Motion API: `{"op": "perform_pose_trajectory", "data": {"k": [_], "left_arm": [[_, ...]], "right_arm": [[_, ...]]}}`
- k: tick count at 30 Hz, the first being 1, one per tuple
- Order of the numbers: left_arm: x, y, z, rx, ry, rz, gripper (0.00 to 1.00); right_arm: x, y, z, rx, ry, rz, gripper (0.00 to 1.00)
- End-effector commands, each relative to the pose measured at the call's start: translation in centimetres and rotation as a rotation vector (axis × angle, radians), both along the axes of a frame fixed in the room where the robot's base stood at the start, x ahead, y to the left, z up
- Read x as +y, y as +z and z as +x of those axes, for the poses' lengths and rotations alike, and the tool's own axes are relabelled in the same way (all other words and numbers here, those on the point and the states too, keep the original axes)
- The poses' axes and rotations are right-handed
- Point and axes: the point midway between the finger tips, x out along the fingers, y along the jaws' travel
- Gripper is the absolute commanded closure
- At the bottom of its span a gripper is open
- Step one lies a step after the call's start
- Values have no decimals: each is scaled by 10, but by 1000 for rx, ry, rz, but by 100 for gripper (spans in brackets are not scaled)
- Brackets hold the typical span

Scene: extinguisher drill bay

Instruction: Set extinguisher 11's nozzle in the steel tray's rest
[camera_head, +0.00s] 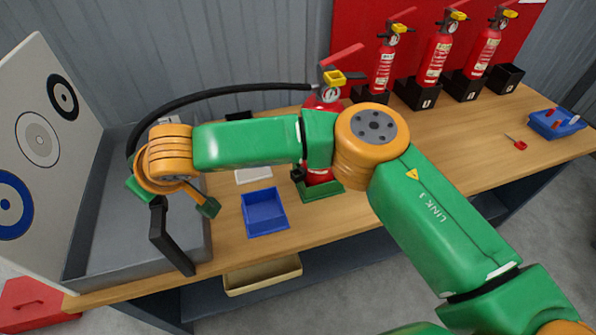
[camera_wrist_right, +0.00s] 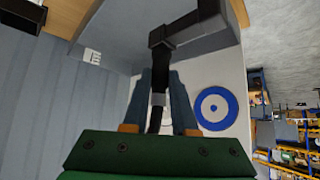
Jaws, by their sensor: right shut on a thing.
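A red extinguisher (camera_head: 318,172) with a yellow valve stands in a green base mid-table, partly behind my right arm; its number is hidden. Its black hose (camera_head: 225,91) arcs left to my right wrist, above the grey steel tray (camera_head: 140,262). In the wrist view my right gripper (camera_wrist_right: 160,78) is shut on the black nozzle (camera_wrist_right: 157,113), which has a grey ring. A black elbowed piece (camera_head: 172,245) hangs below the wrist over the tray's front right; it also shows beyond the fingers (camera_wrist_right: 188,27). Whether it is nozzle or rest, and any contact, I cannot tell. My left gripper is out of view.
A white target board (camera_head: 70,155) stands along the tray's left. A blue bin (camera_head: 265,212) sits right of the tray. Several extinguishers stand in black holders (camera_head: 418,95) at the back. A blue tray (camera_head: 556,123) lies far right. The right-hand tabletop is mostly clear.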

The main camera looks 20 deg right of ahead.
Motion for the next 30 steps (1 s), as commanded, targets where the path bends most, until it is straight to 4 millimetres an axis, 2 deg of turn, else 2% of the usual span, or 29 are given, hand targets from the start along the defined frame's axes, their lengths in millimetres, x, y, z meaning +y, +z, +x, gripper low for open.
{"op": "perform_pose_trajectory", "data": {"k": [10, 11, 14, 23, 26, 30], "left_arm": [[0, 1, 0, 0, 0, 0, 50], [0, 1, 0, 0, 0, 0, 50], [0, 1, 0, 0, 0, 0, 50], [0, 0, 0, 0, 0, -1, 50], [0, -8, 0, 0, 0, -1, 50], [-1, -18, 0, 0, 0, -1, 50]], "right_arm": [[0, 1, 0, 1, 0, -1, 100], [0, 1, 0, 1, 0, -1, 66], [0, 1, 0, 1, 0, -1, 40], [-1, 1, -1, 1, -1, 0, 40], [-8, 10, -8, -3, 1, 0, 40], [-23, 32, -24, -4, 0, 0, 40]]}}
